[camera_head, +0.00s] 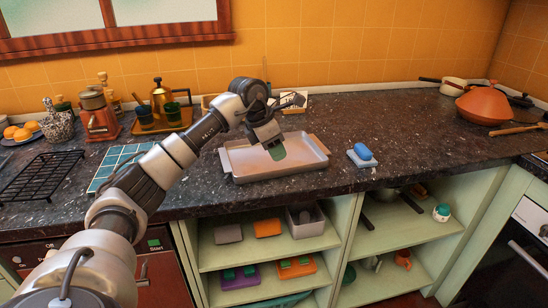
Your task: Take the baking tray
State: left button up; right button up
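The baking tray (310,160) is a light grey, shallow rectangular tray with a handle at each short end. It lies flat on the dark stone counter, in the middle of the view. My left arm reaches in from the lower left, and my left gripper (276,149) points down over the tray's left-middle part. The gripper hides part of the tray's far rim and inside. I cannot tell whether its fingers are open or shut, or whether they touch the tray. My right gripper is not in view.
A blue sponge on a small dish (361,156) lies right of the tray. A black wire rack (40,175) and blue tile mat (118,166) lie left. A teapot (162,98) stands behind my arm. The counter right of the sponge is clear up to the orange tagine (484,104).

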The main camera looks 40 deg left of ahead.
aim_at(283, 166)
pick_arm(q)
jog(key=x, duration=0.6)
jog(key=shift+s+d, duration=0.15)
jog(key=shift+d, duration=0.1)
grip_shut()
